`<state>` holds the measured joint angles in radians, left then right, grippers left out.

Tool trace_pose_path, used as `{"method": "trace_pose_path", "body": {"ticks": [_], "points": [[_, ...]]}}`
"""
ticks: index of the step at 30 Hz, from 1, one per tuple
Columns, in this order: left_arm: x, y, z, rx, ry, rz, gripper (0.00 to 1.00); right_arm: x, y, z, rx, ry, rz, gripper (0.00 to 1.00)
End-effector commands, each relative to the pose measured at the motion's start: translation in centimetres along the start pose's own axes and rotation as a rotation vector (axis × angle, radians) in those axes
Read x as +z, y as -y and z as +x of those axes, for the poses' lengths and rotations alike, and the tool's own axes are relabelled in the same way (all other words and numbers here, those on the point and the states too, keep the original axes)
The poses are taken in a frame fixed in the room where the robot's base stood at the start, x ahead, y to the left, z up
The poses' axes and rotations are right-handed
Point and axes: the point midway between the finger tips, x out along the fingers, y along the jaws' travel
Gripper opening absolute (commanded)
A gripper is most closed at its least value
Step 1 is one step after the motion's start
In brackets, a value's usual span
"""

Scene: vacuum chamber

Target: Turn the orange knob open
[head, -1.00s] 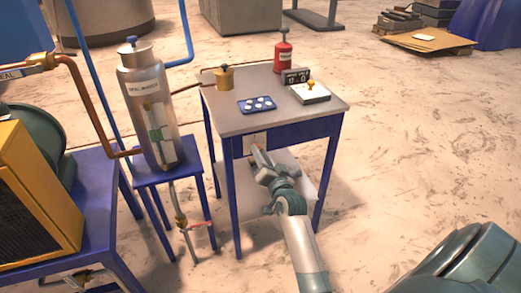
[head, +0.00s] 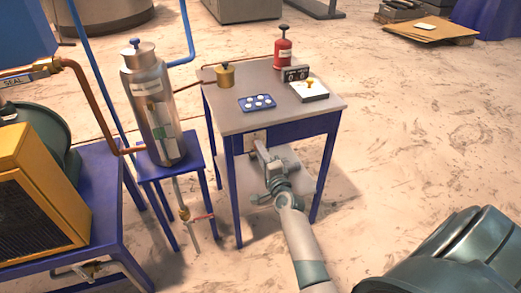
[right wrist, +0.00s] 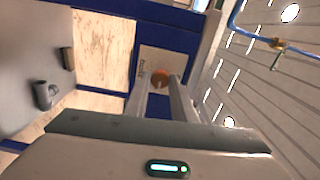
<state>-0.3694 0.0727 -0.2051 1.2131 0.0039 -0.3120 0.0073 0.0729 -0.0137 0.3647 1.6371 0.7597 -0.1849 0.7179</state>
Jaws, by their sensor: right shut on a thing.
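The orange knob (right wrist: 160,78) shows in the right wrist view on a pale plate (right wrist: 167,60) fixed beneath the table's top. It sits between the fingertips of my right gripper (right wrist: 158,84), which is shut on it. In the head view my right gripper (head: 262,152) reaches in below the front edge of the grey-topped blue table (head: 225,115), and it hides the knob there. My left gripper is not in view.
On the tabletop stand a red bottle (head: 283,50), a brass pot (head: 225,76), a blue tray (head: 257,103) and a white box (head: 310,91). A metal cylinder (head: 148,100) stands on a blue stand at left.

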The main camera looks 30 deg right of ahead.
Motion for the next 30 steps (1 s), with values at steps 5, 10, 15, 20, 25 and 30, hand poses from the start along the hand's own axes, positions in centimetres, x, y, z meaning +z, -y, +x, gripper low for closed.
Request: {"method": "trace_pose_path", "body": {"ticks": [5, 10, 15, 20, 25, 30], "points": [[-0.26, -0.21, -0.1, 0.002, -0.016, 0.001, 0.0, -0.06, 0.06, 0.0, -0.001, -0.001, 0.058, 0.01], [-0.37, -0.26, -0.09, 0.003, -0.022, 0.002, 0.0, -0.06, 0.04, 0.0, -0.001, -0.001, 0.079, 0.01], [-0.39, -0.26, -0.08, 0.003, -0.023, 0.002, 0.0, -0.05, 0.02, 0.01, -0.001, -0.001, 0.08, 0.01], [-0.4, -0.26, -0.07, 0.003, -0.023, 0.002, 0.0, -0.05, 0.02, 0.01, -0.001, -0.001, 0.079, 0.26], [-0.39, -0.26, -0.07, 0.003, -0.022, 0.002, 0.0, -0.04, 0.02, 0.01, -0.001, 0.0, 0.079, 0.42], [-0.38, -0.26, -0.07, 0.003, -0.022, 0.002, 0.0, -0.02, 0.02, 0.0, -0.001, 0.0, 0.078, 0.42]]}}
